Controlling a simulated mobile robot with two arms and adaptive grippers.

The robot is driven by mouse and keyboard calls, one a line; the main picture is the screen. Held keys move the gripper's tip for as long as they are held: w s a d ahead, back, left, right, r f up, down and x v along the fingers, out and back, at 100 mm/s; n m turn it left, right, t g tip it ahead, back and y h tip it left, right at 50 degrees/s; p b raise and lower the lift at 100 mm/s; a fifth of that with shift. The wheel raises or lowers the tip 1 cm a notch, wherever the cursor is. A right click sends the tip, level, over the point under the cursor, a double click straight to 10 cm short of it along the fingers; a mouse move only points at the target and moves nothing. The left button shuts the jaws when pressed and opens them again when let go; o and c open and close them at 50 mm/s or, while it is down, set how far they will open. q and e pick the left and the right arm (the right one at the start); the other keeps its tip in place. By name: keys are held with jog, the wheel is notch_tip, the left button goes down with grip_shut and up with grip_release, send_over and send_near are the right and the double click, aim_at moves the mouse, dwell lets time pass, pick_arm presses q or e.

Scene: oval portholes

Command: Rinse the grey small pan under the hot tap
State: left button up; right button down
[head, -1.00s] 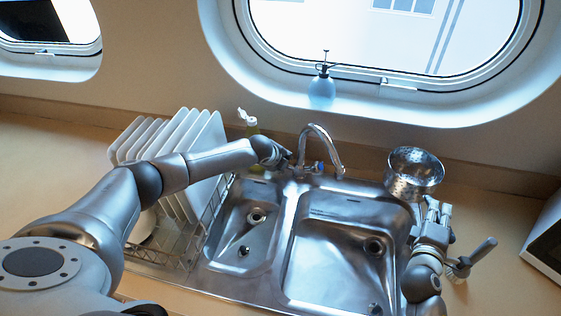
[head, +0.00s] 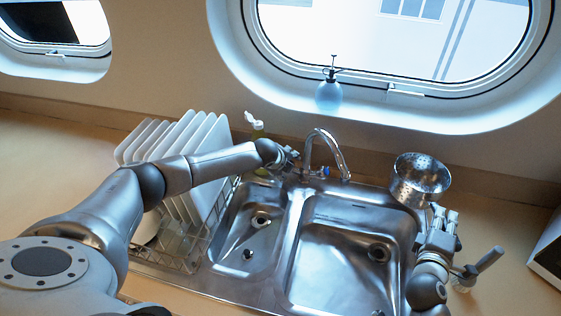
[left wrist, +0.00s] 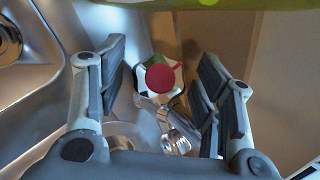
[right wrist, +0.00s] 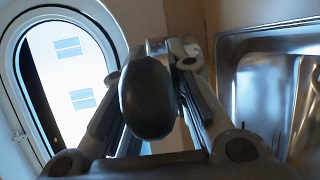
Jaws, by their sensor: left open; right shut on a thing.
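The grey small pan (head: 421,180) is a shiny metal vessel at the back right of the sink, right of the spout. My right gripper (head: 444,221) is just below it, shut on its handle; the dark handle end (right wrist: 148,97) shows between the fingers in the right wrist view. My left gripper (head: 286,158) is open at the tap's left side. In the left wrist view the hot tap's red knob (left wrist: 160,77) is between its open fingers; contact cannot be told.
The sink (head: 335,265) has two empty bowls. White plates (head: 207,150) stand in a wire rack at left. A blue spray bottle (head: 329,95) stands by the window. A grey-handled object (head: 487,261) is on the right counter.

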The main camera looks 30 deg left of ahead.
pick_arm(q)
jog(key=v, duration=1.1)
jog(key=shift+s+r, duration=0.1)
jog(key=shift+r, duration=0.05)
